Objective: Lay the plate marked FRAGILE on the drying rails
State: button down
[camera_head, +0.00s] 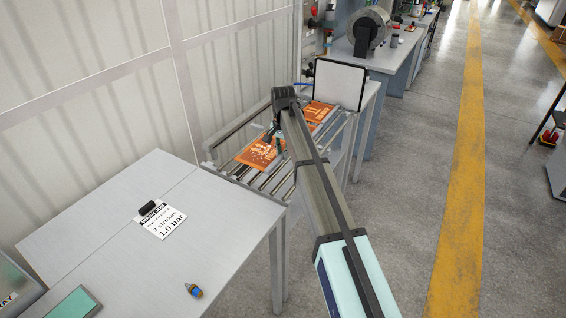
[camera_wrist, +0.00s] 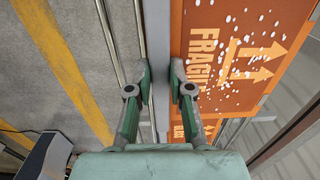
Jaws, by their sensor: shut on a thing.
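My gripper (camera_wrist: 162,85) is shut on the grey strip along the plate's edge, one finger on each side. In the head view my gripper (camera_head: 276,143) is at the plate's right side, partly hidden by my arm.
A second orange plate (camera_head: 319,111) lies on the rails farther back, close to the first. A white panel (camera_head: 339,84) stands behind the rack. A grey table (camera_head: 130,235) with a note card (camera_head: 161,222) and small bottle (camera_head: 194,290) is in front.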

aim_at(283, 171)
jog(key=shift+f+p, duration=0.6)
jog(key=shift+f, duration=2.55)
jog(key=shift+f, duration=0.15)
jog(key=c, duration=1.1)
grip_release()
jog(key=shift+o, duration=0.2)
notch_tip(283, 171, up, 11)
jog(key=shift+r+b, duration=0.1)
jog(key=shift+b, duration=1.1)
jog(key=shift+r, duration=0.6)
